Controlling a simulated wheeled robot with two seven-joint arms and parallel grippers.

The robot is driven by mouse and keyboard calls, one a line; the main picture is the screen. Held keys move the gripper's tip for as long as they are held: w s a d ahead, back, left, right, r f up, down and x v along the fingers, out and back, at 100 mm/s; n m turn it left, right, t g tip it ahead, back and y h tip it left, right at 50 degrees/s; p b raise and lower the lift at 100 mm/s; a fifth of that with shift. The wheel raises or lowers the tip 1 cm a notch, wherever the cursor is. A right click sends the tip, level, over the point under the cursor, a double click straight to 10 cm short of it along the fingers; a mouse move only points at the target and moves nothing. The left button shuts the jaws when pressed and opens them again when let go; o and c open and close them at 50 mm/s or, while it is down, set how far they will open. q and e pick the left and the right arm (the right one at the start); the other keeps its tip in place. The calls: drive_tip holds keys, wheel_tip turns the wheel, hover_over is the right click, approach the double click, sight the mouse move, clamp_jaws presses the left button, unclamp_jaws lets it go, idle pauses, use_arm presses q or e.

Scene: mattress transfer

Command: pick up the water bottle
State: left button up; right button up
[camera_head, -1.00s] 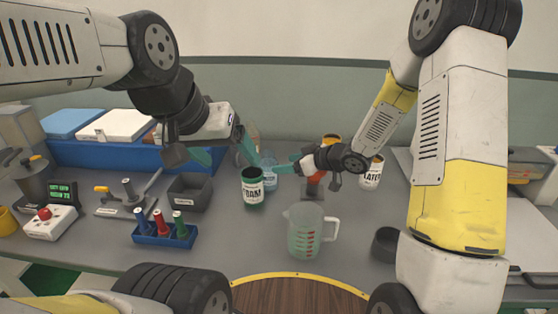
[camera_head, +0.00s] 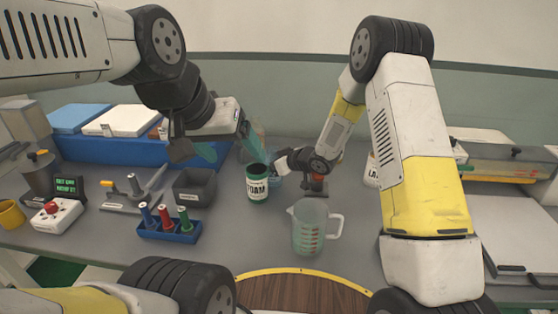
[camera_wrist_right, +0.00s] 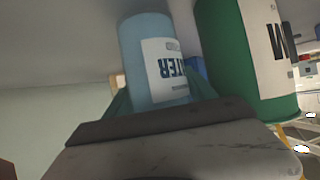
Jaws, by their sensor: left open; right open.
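The water bottle is light blue with a white label and fills the middle of the right wrist view (camera_wrist_right: 148,45). In the head view it shows only as a blue patch (camera_head: 276,181), mostly hidden by the foam bottle and my right gripper. My right gripper (camera_head: 279,165) is open at the bottle. In the right wrist view, its teal fingers (camera_wrist_right: 160,104) lie on either side of the bottle's near end; I cannot tell whether they touch it. My left gripper (camera_head: 228,145) is open and empty, above the bench behind the grey bin.
The green and white foam bottle (camera_head: 257,186) stands close beside the water bottle. A measuring jug (camera_head: 308,228) stands in front. A grey bin (camera_head: 194,188) and a blue rack (camera_head: 168,232) are to the left. A white bottle (camera_head: 371,169) is partly behind my right arm.

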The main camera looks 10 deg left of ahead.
clamp_jaws()
drive_tip(key=shift+r, duration=0.15)
idle(0.4)
drive_tip(key=shift+r, duration=4.75)
drive_tip(key=shift+r, duration=0.1)
